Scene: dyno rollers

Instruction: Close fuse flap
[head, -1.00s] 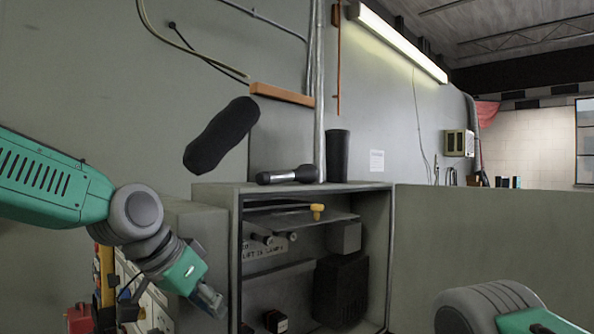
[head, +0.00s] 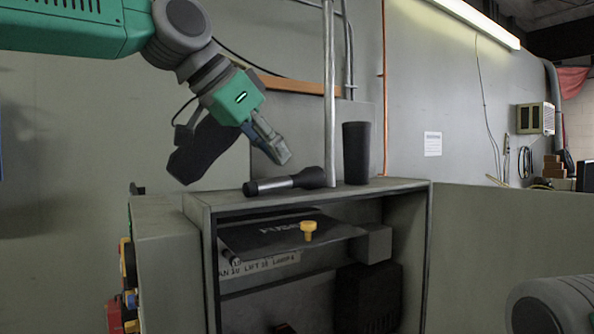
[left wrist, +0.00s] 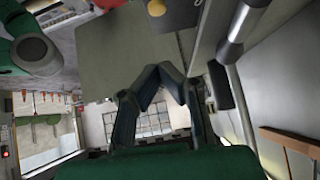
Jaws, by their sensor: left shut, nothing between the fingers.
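The fuse flap (head: 275,234) is a dark panel marked with FUSE lettering, inside the open grey cabinet (head: 200,205). It juts out, raised and roughly level, near the top of the opening. A yellow knob (head: 308,229) sits at its front edge. The knob also shows at the top of the left wrist view (left wrist: 156,7). My left gripper (head: 281,156) is shut and empty, above the cabinet top and behind the flashlight in the picture, apart from the flap. Its closed fingers also show in the left wrist view (left wrist: 160,72). My right gripper is out of view.
A flashlight (head: 290,182) and a black cylinder (head: 356,153) stand or lie on the cabinet top. The cabinet door (head: 500,235) stands open at right. Space before the opening is clear.

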